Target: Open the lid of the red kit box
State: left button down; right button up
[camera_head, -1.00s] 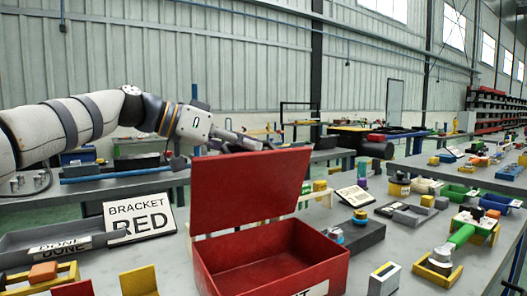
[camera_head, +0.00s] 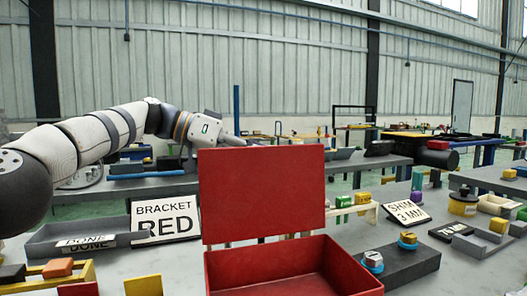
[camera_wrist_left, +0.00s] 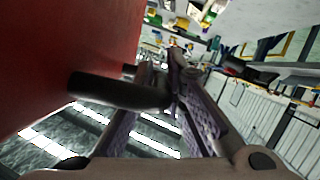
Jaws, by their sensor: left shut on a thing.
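The red kit box (camera_head: 285,268) stands on the table at the lower middle of the head view, its inside visible. Its red lid (camera_head: 262,195) stands up, roughly upright, at the back of the box. My left gripper (camera_head: 232,139) is behind the lid's top edge, partly hidden by it. In the left wrist view the red lid (camera_wrist_left: 55,60) fills the left side, and a dark bar-shaped handle (camera_wrist_left: 110,90) sticks out from it to my left gripper's fingers (camera_wrist_left: 178,82). The fingers are shut on this handle. My right gripper is not in view.
A BRACKET RED sign (camera_head: 165,219) and a grey tray with a DONE label (camera_head: 95,241) stand left of the box. A dark block with blue-ringed parts (camera_head: 400,266) and a SHIM sign (camera_head: 405,212) lie right of it. Other tables stand behind.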

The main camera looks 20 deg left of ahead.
pick_arm(q)
jog(key=shift+a+f, duration=0.1)
jog(key=shift+f, duration=0.35)
jog(key=c, duration=1.7)
grip_release()
jog(key=shift+o, duration=0.2)
jog(key=shift+r, duration=0.1)
jog(key=shift+r, duration=0.1)
jog(key=v, duration=0.7)
jog(key=shift+a, duration=0.25)
jog(key=shift+s, duration=0.15)
